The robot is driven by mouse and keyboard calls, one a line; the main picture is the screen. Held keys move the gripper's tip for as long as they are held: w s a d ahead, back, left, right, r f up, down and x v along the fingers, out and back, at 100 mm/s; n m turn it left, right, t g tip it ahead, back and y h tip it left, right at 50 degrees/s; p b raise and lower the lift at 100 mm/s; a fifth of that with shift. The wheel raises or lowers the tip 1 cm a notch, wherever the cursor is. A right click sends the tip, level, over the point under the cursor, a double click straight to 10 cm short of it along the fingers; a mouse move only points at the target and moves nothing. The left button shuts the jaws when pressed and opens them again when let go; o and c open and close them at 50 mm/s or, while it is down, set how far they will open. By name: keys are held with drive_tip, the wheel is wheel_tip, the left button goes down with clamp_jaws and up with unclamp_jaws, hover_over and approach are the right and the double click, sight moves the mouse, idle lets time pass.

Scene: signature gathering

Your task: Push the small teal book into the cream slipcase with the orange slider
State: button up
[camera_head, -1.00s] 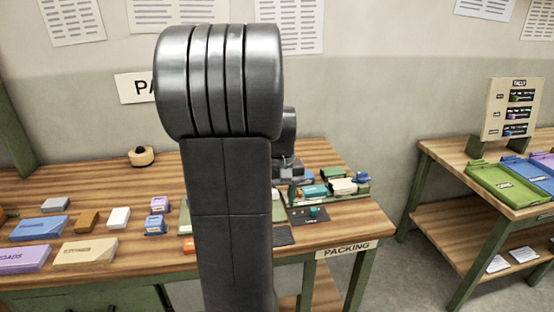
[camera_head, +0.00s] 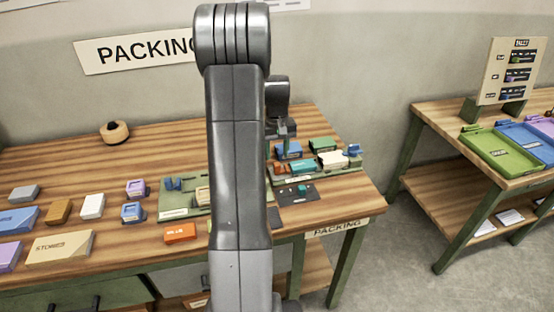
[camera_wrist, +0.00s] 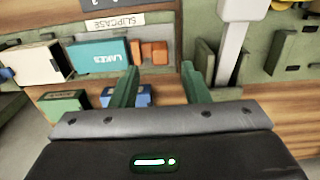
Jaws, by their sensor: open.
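The small teal book (camera_wrist: 98,57), marked LAKES, lies in the fixture, its left end at the mouth of the cream slipcase (camera_wrist: 38,64); I cannot tell how far it is inside. The orange slider (camera_wrist: 152,52) is at the book's right end; a gap there is hard to judge. In the head view the teal book (camera_head: 303,167) and cream slipcase (camera_head: 333,159) sit on the right of the packing table. My gripper (camera_wrist: 160,69) is open and empty. Its two green fingers are spread, with the orange slider beyond and between their tips. My arm hides part of the table in the head view.
Blue (camera_head: 289,151) and green (camera_head: 322,144) blocks stand just behind the fixture. A dark panel with a teal knob (camera_head: 302,189) lies in front. A pale upright post (camera_wrist: 232,50) stands right of my fingers. Several books lie at the table's left.

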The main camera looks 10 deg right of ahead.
sight(277, 164)
drive_tip(key=shift+f, duration=2.25)
drive_tip(key=shift+c, duration=0.2)
